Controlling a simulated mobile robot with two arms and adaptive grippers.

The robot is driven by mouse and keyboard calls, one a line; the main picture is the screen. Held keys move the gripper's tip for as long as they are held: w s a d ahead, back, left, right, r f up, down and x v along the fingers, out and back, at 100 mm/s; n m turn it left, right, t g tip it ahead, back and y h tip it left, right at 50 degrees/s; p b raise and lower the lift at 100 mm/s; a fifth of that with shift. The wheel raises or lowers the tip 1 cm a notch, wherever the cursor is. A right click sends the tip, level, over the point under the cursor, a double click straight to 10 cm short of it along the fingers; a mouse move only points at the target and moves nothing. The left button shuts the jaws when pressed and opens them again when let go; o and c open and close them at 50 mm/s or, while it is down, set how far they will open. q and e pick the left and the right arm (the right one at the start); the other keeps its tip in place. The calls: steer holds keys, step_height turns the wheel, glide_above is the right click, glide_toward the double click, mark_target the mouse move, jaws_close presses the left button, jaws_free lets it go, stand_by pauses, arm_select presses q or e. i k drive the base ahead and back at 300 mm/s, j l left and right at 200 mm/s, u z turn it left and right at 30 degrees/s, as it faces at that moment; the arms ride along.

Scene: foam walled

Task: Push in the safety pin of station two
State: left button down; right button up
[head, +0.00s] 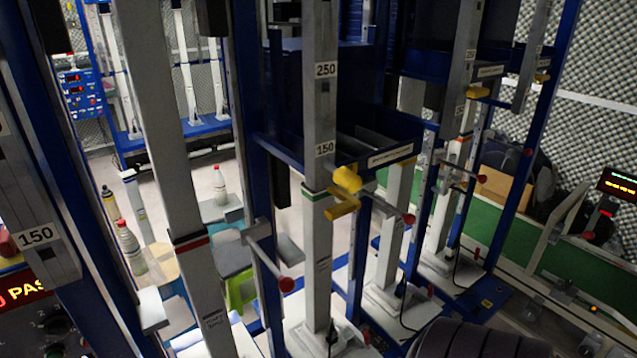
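Several upright grey posts stand in a row in blue frames. The middle post (318,110) carries "250" and "150" labels. A yellow knob (347,179) sits on this post just below the "150" label, with a yellow block (342,206) under it. Farther right, another post (462,80) has a smaller yellow part (478,92). I cannot read a station number, and I cannot tell how far any pin is in. Neither gripper shows in the head view.
Levers with red ball ends stick out, one at a red ball (286,284). A blue tray (385,150) adjoins the middle post. A dark ribbed shape (490,341) fills the lower right edge. A green conveyor (575,262) lies at right.

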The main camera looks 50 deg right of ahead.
mark_target(409, 220)
steer(key=z, duration=2.25)
steer(key=i+l+z, duration=0.25)
steer(key=k, duration=0.1)
